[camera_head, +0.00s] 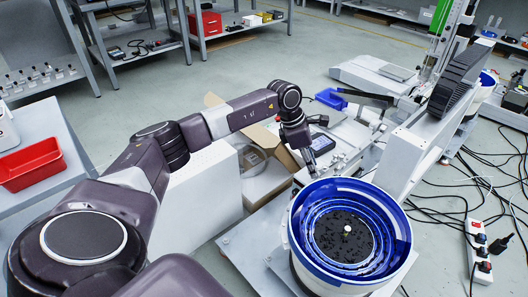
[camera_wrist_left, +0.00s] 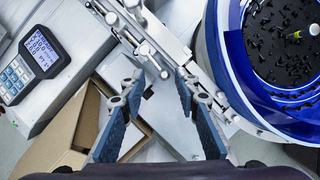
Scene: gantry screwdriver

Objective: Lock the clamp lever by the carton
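The open cardboard carton (camera_head: 277,142) stands left of the feeder bench in the head view, and its brown flap shows at lower left in the left wrist view (camera_wrist_left: 62,146). My left gripper (camera_head: 311,172) points down between the carton and the blue bowl. In the left wrist view its fingers (camera_wrist_left: 160,88) are spread with nothing between them. A silver metal bracket with a narrow bar and round knobs (camera_wrist_left: 143,42) lies just beyond the fingertips; the clamp lever seems to be part of it, but I cannot tell its position. In the head view the arm hides this spot. My right gripper is out of view.
A blue-lined feeder bowl (camera_head: 347,237) full of dark screws stands close on the right. A controller with a lit display (camera_wrist_left: 42,47) lies left of the bracket. A red tray (camera_head: 31,164) is far left. Cables and a power strip (camera_head: 478,250) lie on the floor at right.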

